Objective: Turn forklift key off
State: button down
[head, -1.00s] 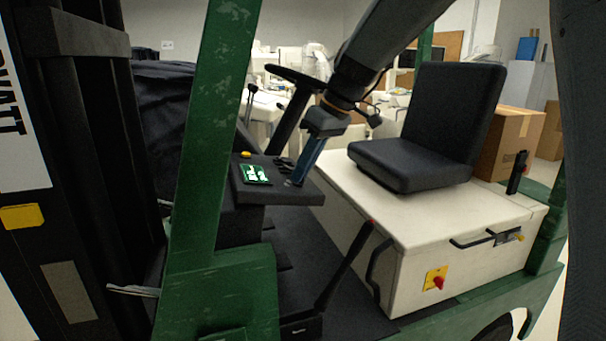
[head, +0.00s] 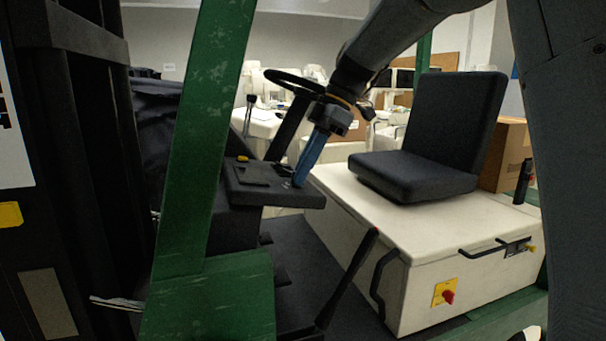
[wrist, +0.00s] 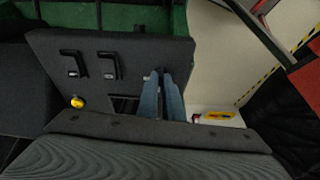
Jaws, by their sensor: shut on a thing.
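The forklift's dark dashboard console (head: 270,192) stands left of the seat, with a small display (head: 250,174) that is dark. My gripper (head: 298,184) has its blue fingers closed down at the console's right part. In the wrist view my gripper (wrist: 161,74) has its two fingertips close together at the console (wrist: 125,58). The key is hidden between the fingertips, so its angle cannot be seen.
A yellow button (head: 243,159) sits on the console. A black seat (head: 440,140) rests on a white box (head: 410,225) with a red knob (head: 448,297). A green post (head: 205,130) stands left.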

jog(key=shift+n, duration=0.6)
jog(key=c, duration=1.9)
grip_release()
jog(key=shift+b+v, duration=0.8)
jog(key=shift+v, duration=3.15)
jog(key=shift+w, duration=0.15)
